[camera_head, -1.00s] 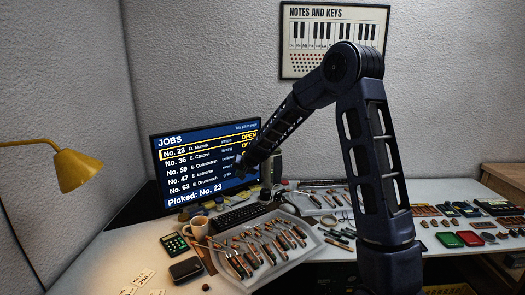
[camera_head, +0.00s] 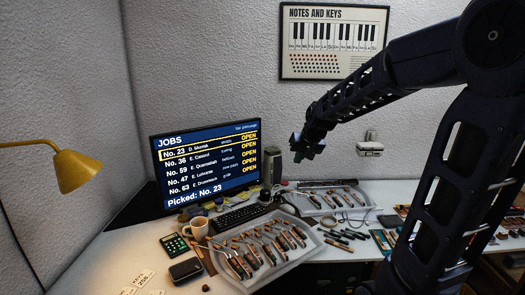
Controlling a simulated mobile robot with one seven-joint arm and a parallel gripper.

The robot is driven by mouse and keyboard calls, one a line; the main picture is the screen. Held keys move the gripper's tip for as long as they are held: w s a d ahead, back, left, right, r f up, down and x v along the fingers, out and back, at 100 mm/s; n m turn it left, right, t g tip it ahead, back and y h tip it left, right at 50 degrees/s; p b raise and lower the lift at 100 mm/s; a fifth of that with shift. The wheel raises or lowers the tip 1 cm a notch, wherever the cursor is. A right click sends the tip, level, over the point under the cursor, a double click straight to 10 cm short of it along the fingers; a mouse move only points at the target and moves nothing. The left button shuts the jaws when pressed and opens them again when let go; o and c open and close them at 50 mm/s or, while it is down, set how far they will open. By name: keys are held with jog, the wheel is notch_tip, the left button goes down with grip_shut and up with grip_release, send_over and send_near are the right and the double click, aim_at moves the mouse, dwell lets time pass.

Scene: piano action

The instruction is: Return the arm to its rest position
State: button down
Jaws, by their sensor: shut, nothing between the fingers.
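My gripper (camera_head: 306,147) is shut and empty. It hangs in the air in front of the back wall, right of the monitor and below the poster, well above the desk. My dark arm reaches to it from the right side of the picture and covers much of the right part of the desk. The monitor (camera_head: 206,162) shows a list of jobs, with the No. 23 row highlighted and "Picked: No. 23" at the bottom.
A yellow lamp (camera_head: 78,170) stands at the left. The air around my gripper is clear.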

jog(key=s+d+h, duration=0.1)
jog(key=s+d, duration=0.6)
jog(key=s, duration=0.4)
jog(key=s+d+m+g+h, duration=0.1)
jog(key=s+d, duration=0.6)
jog(key=s, duration=0.5)
jog(key=shift+d+h, duration=0.4)
